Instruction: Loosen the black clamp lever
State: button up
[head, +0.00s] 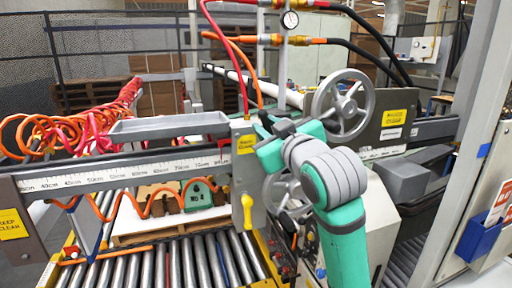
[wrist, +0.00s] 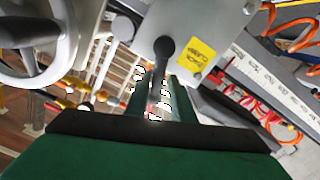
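The black clamp lever (wrist: 164,52) shows in the wrist view as a dark round knob with a stem, in front of a grey plate with a yellow label (wrist: 195,54). My gripper (wrist: 160,98) has a green finger on each side of the lever's line, with a bright gap between them. The fingers look open, with the stem's lower end at or between their tips; contact cannot be told. In the head view my green and grey arm (head: 338,190) reaches to the grey clamp block (head: 243,170) and largely hides the lever.
A roller conveyor (head: 170,265) lies below.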

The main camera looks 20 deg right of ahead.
jog(key=a+f+n, duration=0.1)
jog(key=n, duration=0.2)
jog(key=f+n, duration=0.1)
jog(key=n, duration=0.2)
jog(key=a+n, duration=0.1)
jog(key=n, duration=0.1)
jog(key=shift+s+a+f+n, duration=0.15)
jog(key=shift+a+f+n, duration=0.15)
jog(key=shift+f+n, duration=0.1)
jog(key=n, duration=0.1)
jog(key=f+n, duration=0.1)
jog(key=n, duration=0.1)
jog(key=shift+a+f, duration=0.15)
jog(key=s, duration=0.9)
jog(key=shift+w, duration=0.15)
